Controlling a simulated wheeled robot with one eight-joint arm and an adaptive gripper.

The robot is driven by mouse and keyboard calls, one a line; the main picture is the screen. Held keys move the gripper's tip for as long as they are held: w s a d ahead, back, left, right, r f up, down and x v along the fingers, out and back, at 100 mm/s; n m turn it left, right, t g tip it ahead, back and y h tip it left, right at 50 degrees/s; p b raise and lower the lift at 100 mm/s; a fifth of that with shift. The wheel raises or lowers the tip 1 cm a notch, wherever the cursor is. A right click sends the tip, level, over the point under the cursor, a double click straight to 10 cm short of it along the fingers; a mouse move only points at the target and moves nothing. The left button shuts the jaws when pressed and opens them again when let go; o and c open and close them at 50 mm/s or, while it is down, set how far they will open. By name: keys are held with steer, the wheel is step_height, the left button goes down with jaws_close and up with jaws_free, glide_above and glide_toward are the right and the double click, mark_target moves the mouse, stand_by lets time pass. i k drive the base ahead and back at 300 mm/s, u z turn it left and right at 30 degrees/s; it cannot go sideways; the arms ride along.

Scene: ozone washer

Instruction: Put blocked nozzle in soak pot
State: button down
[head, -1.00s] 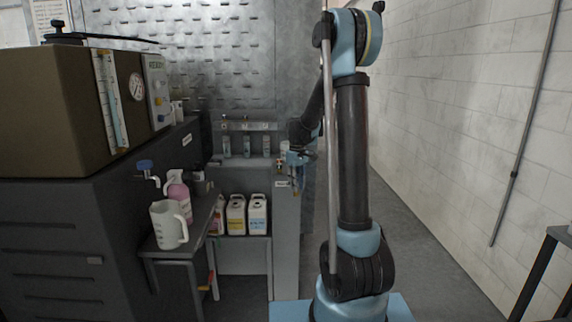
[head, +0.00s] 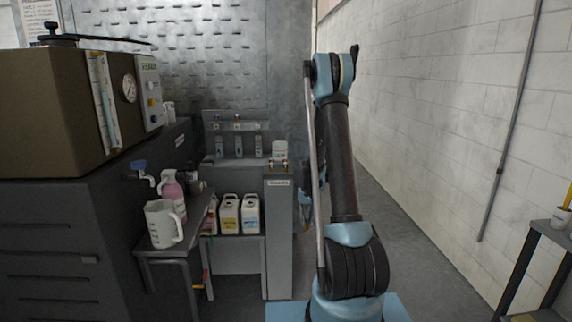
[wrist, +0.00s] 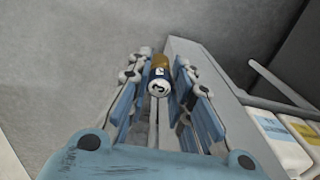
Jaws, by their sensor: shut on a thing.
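My gripper (wrist: 158,95) is shut on a small nozzle (wrist: 159,83) with a brass-coloured part and a dark blue and white end bearing a mark. In the head view my gripper (head: 305,212) is mostly hidden behind my arm, beside the narrow grey stand, and the nozzle cannot be made out. I cannot tell which is the soak pot.
The grey stand (head: 279,240) is close to my gripper's left. Several jerrycans (head: 240,213) sit on a low shelf. A dark table (head: 545,240) is at right; the floor before it is clear.

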mark_target(280, 151)
steer(key=k, duration=0.55)
steer(key=z, duration=0.55)
steer(key=i, duration=1.6)
steer(key=u, duration=0.6)
